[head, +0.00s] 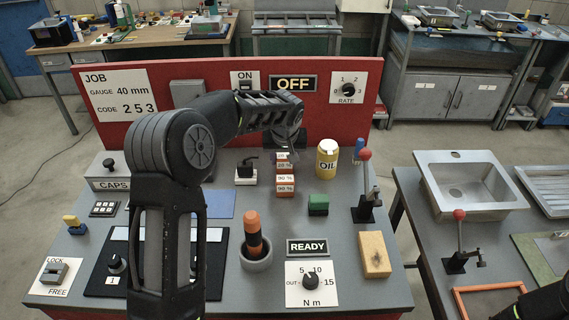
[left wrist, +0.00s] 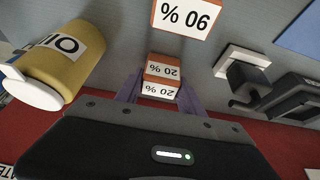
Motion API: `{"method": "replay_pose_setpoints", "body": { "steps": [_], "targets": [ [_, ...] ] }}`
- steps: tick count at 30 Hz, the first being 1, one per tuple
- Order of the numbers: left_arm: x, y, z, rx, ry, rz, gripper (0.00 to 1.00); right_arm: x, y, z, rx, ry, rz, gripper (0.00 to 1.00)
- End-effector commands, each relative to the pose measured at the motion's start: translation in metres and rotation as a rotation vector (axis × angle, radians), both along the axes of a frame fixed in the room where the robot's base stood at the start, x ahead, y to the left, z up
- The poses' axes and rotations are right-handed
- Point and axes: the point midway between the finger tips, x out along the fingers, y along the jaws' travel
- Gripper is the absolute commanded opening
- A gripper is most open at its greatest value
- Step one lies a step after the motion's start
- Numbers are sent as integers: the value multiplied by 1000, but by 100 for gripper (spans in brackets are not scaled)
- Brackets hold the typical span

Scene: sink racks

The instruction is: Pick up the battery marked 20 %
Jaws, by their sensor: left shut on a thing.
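The battery marked 20 % (head: 284,165) is a small orange block with white labels, standing just behind another orange block marked 90 % (head: 286,190). In the left wrist view the 20 % battery (left wrist: 161,89) sits between the two fingers, its labels upside down, and the 90 % battery (left wrist: 186,17) is beyond it, apart. My left gripper (head: 287,148) reaches in from above and behind, shut on the 20 % battery. Whether the battery touches the bench is hard to tell. A dark part of my right arm shows at the lower right; its fingers do not show.
A yellow OIL can (head: 327,160) stands right of the batteries, with a red-knobbed lever (head: 365,185) beyond it. A black switch (head: 246,168) is left. The red panel (head: 215,75) rises behind.

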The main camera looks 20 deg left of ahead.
Motion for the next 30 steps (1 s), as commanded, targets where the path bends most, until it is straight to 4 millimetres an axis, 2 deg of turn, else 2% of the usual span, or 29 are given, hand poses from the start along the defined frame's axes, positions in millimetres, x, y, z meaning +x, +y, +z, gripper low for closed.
{"method": "replay_pose_setpoints", "body": {
  "steps": [13, 17, 20, 30],
  "targets": [
    [1, 0, 1, 0, -2, 0, 0, 0, 0, 0, 0, 0, 0, 36],
    [1, 0, 8, 0, -3, 0, 0, 0, 0, -3, 1, -1, 0, 36],
    [1, 0, 21, 1, -6, 1, 0, 0, 1, -7, 2, -3, 0, 36],
    [1, 0, 85, 1, -5, -1, 0, 1, 3, -20, 6, -9, 1, 36]
  ]
}}
